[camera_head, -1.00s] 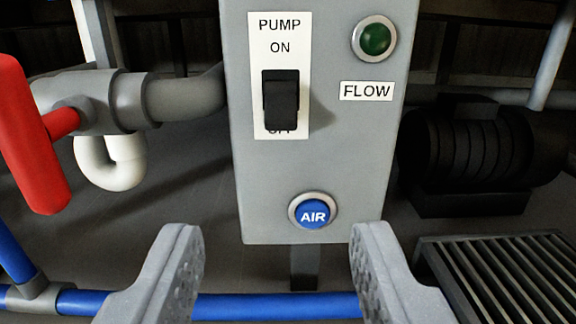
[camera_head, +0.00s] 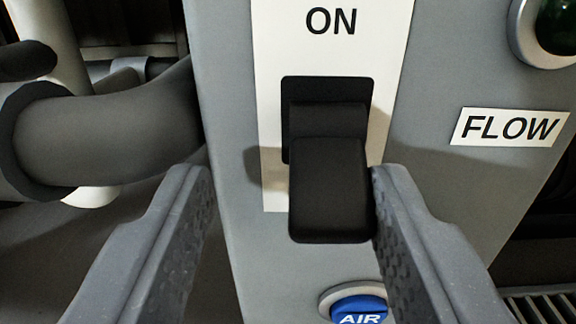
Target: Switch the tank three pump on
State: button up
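The black pump switch (camera_head: 330,190) sits on a white label plate (camera_head: 275,60) on the front of the grey control box (camera_head: 225,60). The word ON shows above it. Its lever sticks out and hangs downward, covering the lower part of the plate. My gripper (camera_head: 290,185) is open, with one finger on each side of the lever. The right finger is at the lever's right edge and may touch it; I cannot tell. A wide gap lies between the left finger and the lever.
The FLOW label (camera_head: 509,127) and the dark green lamp (camera_head: 560,28) are on the box to the right. The blue AIR button (camera_head: 358,309) is close below the lever, near the right finger. A grey pipe (camera_head: 110,135) runs at the left.

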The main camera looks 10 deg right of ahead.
aim_at(322, 144)
jog(key=shift+s+d, duration=0.1)
jog(key=shift+d, duration=0.2)
jog(key=shift+s+d, duration=0.1)
jog(key=shift+d, duration=0.1)
grip_shut()
jog(key=shift+a+h, duration=0.1)
jog(key=shift+h, duration=0.2)
jog(key=shift+r+p, duration=0.15)
jog(key=shift+p, duration=0.2)
jog(key=shift+r+g+p, duration=0.35)
jog(key=shift+g+p, duration=0.15)
jog(key=shift+p, duration=0.25)
jog(key=r+g+y+p, duration=0.1)
jog(key=g+p, duration=0.1)
jog(key=p, duration=0.1)
jog(key=shift+r, duration=0.1)
jog(key=g+p, duration=0.2)
jog(key=r+g+y+p, duration=0.1)
jog(key=g+p, duration=0.1)
jog(key=shift+w+r+g+y, duration=0.15)
jog(key=shift+w+g+y, duration=0.15)
jog(key=shift+g, duration=0.3)
